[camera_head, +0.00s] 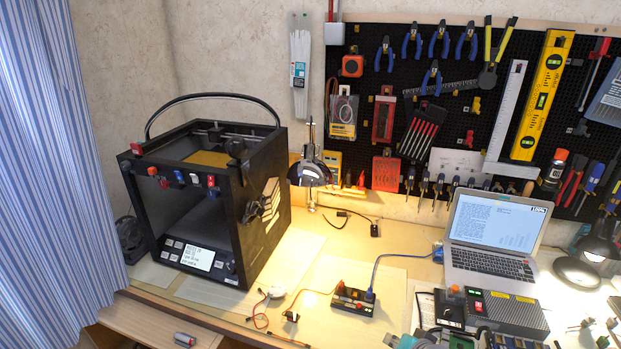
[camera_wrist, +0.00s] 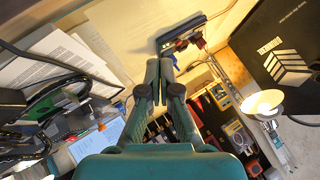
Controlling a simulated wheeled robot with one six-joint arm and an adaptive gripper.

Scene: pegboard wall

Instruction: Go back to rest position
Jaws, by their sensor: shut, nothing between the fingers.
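My gripper (camera_wrist: 163,68) shows in the wrist view, teal and dark. Its two fingers point up the picture and their tips are together, with nothing between them. Beyond the tips is the small black box (camera_wrist: 185,40) with a cable, resting on the desk; a gap to it cannot be judged. In the head view the same small black box (camera_head: 353,300) sits near the desk's front edge with a blue cable. I cannot make out the gripper's fingers in the head view.
A black 3D printer (camera_head: 262,205) stands on the desk at left. A lit lamp (camera_head: 309,174) hangs beside it. An open laptop (camera_head: 492,237) stands at right, with a grey-black device (camera_head: 515,315) before it. Tools hang on the pegboard (camera_head: 480,127). Loose wires lie on the desk (camera_head: 335,262).

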